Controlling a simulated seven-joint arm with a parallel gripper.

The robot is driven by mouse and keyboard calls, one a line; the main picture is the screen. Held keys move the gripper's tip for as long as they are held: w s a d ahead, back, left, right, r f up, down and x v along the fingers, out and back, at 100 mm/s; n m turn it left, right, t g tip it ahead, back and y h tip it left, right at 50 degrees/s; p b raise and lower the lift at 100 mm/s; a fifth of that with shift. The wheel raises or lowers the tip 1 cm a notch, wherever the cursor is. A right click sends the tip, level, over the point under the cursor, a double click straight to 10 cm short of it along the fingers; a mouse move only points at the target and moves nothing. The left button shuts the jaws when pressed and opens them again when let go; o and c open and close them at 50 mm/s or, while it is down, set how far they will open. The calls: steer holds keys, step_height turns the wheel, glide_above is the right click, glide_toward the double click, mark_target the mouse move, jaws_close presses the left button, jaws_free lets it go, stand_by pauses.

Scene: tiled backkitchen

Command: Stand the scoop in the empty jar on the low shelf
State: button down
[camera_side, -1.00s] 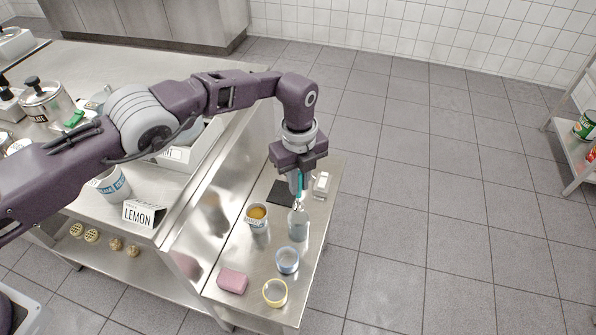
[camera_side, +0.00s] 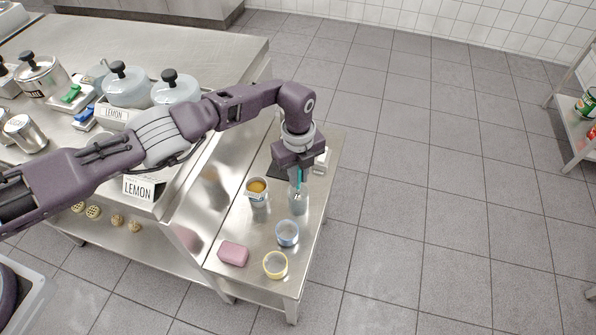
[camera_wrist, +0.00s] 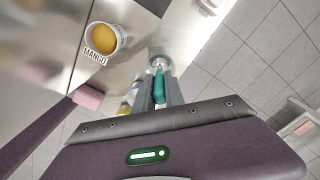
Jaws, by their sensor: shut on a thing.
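The scoop has a teal handle (camera_side: 299,174) and a metal head. My gripper (camera_side: 297,169) is shut on the handle, which points downward between the fingers; it also shows in the wrist view (camera_wrist: 159,88). The clear jar (camera_side: 298,206) stands on the low steel shelf (camera_side: 240,222), directly below my gripper. In the side view the scoop's lower end overlaps the jar's mouth and seems to be inside it. In the wrist view the metal head (camera_wrist: 158,63) shows beyond the handle; the fingers hide much of the jar.
A mango-labelled tub (camera_side: 257,193) with orange contents stands close left of the jar. A blue-rimmed bowl (camera_side: 287,233), a yellow-rimmed bowl (camera_side: 275,265) and a pink block (camera_side: 233,254) sit nearer the front. A dark mat lies behind. The higher counter (camera_side: 232,50) rises at left.

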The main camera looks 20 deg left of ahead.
steer(key=c, duration=1.3)
jaws_free()
steer(key=shift+w+r, duration=0.1)
steer(key=shift+r, duration=3.45)
